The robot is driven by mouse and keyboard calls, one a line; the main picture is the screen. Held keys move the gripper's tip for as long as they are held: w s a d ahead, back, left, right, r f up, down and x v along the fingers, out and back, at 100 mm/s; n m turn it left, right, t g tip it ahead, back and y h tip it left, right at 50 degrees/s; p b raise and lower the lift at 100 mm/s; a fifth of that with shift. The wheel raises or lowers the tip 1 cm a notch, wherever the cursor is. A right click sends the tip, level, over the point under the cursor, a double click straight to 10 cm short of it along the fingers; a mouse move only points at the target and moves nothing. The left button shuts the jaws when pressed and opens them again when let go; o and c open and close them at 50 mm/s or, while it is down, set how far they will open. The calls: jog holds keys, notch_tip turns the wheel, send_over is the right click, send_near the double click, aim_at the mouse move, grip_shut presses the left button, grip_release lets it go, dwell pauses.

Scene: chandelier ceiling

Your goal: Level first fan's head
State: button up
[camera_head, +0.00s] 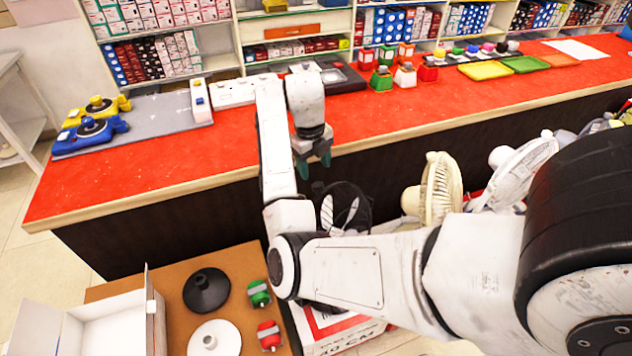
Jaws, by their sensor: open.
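Several fans stand in a row along the counter's front. A black fan (357,208) is nearest to my gripper and partly hidden by my arm. A cream fan (440,188) stands right of it, its head turned sideways. A white fan (522,170) is further right, its head tilted, its lower part hidden by my body. I cannot tell which of them is the first fan. My gripper (314,163) points down with open, empty green-tipped fingers, above and left of the black fan, apart from it.
A red-topped counter (200,160) runs across behind the fans. At lower left a brown board (240,265) holds a black disc, a white disc and two small motors, beside an open white box (110,320). Shelves of boxes stand behind.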

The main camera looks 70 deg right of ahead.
aim_at(317, 184)
jog(key=f, duration=0.6)
jog(key=shift+s+d+f, duration=0.2)
jog(key=shift+f, duration=0.05)
jog(key=shift+c, duration=0.3)
grip_shut()
